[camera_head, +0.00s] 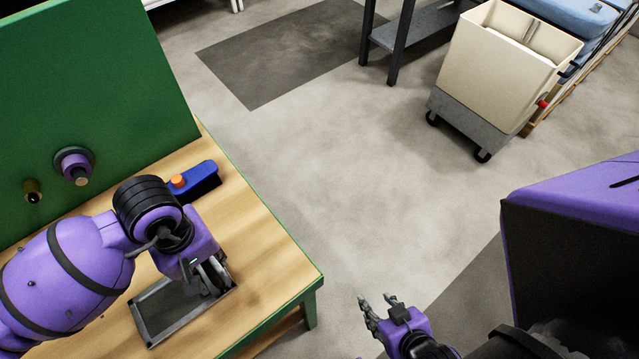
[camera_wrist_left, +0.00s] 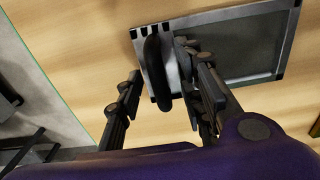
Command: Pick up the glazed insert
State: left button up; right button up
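The glazed insert (camera_head: 149,302) is a flat rectangular grey frame around a dark pane, lying on the wooden table. In the left wrist view its frame (camera_wrist_left: 210,16) shows with a black bar-shaped handle (camera_wrist_left: 156,66) across one end. My left gripper (camera_head: 212,274) is over the insert's right end, partly hiding it. In the left wrist view my left gripper's fingers (camera_wrist_left: 158,62) are spread on either side of the handle, with a clear gap to the left finger. Contact with the right finger cannot be told. My right gripper (camera_head: 377,299) is open and empty, off the table's right side.
A blue box with an orange button (camera_head: 199,180) lies on the wooden table (camera_head: 268,262) beyond my left wrist. A green panel (camera_head: 90,75) with knobs stands behind. A cream bin on a wheeled base (camera_head: 495,75) stands on the floor. The floor between is clear.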

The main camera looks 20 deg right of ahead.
pick_arm(q)
grip_shut()
pick_arm(e)
jog(key=shift+w, duration=0.1)
pick_arm(q)
jog(key=shift+r, duration=0.1)
